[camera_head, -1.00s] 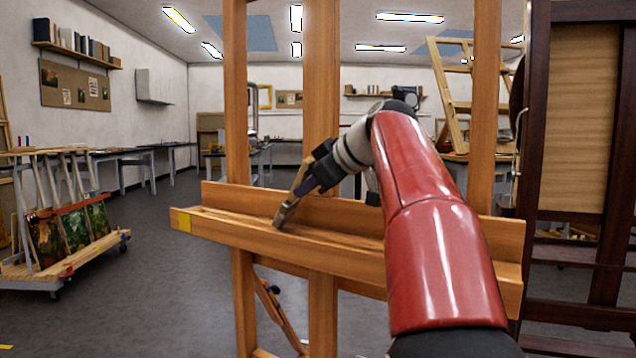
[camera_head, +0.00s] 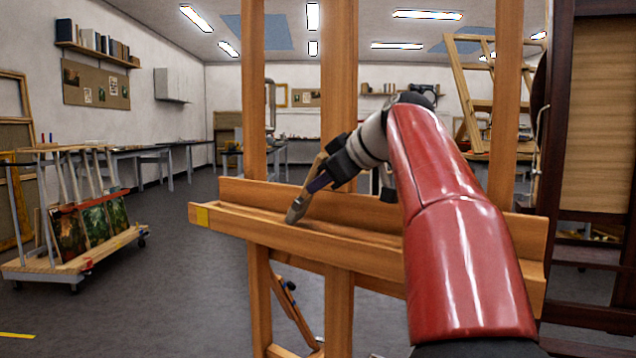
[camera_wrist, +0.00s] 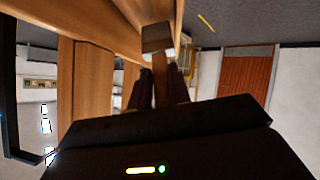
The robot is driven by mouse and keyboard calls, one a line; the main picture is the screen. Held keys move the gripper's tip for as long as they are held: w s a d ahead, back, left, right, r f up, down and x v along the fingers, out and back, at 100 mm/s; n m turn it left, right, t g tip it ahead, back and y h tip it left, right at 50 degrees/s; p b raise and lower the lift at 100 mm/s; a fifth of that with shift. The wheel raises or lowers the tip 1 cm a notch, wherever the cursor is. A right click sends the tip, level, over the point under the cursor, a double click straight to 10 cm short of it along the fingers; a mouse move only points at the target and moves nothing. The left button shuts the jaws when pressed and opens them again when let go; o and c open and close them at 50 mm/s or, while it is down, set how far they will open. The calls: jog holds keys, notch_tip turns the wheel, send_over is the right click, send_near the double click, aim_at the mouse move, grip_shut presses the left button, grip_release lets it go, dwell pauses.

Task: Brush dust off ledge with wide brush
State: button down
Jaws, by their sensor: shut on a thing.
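The wooden easel ledge (camera_head: 230,223) runs across the middle of the head view, with a raised back board and a yellow mark near its left end. My gripper (camera_head: 318,183) is over the ledge and shut on the wide brush (camera_head: 298,207). The brush is tilted, its head down at the ledge's trough left of the middle. I cannot tell for certain whether the bristles touch the wood. In the wrist view the brush head (camera_wrist: 158,40) shows beyond the dark fingers (camera_wrist: 160,85). I cannot make out dust on the ledge.
The easel's upright posts (camera_head: 338,80) rise behind the ledge. A dark wooden frame (camera_head: 560,150) stands close on the right. A wheeled cart with paintings (camera_head: 75,258) stands at the left. The floor between cart and easel is clear.

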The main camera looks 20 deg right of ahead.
jog(key=s+d+b, duration=0.1)
jog(key=s+d, duration=0.2)
jog(key=s, duration=0.2)
jog(key=shift+s+d+r, duration=0.15)
jog(key=shift+r, duration=0.1)
dwell(0.5)
jog(key=shift+r, duration=0.1)
notch_tip(320, 180, up, 9)
jog(key=p, duration=0.8)
dwell(0.7)
notch_tip(320, 180, down, 10)
jog(key=d+b, duration=0.1)
jog(key=b, duration=0.6)
jog(key=shift+w+d, duration=0.15)
jog(key=shift+w, duration=0.3)
